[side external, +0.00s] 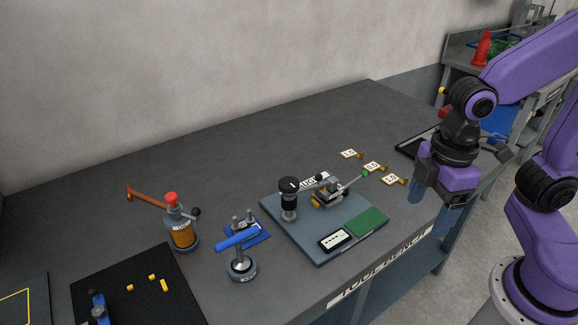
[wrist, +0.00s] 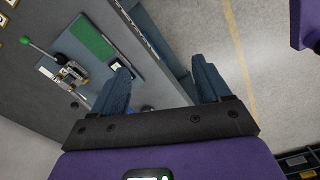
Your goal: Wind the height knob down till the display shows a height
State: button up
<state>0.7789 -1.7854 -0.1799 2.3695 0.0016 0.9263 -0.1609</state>
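The black height knob (side external: 289,184) stands upright on a post on the blue-grey base plate (side external: 283,222). The small white display (side external: 334,240) lies at the plate's front edge and appears to show only dashes, too small to read surely. My gripper (side external: 433,197) hangs to the right of the plate, over the bench's right end, well apart from the knob. In the wrist view my gripper (wrist: 160,80) has its two blue fingers spread wide with nothing between them.
A lever with a green ball (side external: 365,173) and a green pad (side external: 366,221) are on the plate. Small numbered tags (side external: 374,167) stand behind it. A blue-handled tool (side external: 240,250) and an amber bottle (side external: 181,230) stand left. A black tray (side external: 418,143) lies back right.

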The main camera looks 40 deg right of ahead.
jog(key=w+a+n, duration=0.1)
jog(key=w+a, duration=0.3)
jog(key=w, duration=0.4)
jog(key=w+a+n, duration=0.2)
jog(key=w+a, duration=0.2)
jog(key=w, duration=0.5)
jog(key=n, duration=0.2)
send_over(289, 182)
notch_tip(289, 182, down, 4)
jog(key=shift+f, duration=0.2)
jog(key=shift+f, duration=0.75)
jog(key=shift+f, duration=0.35)
jog(key=shift+f, duration=1.4)
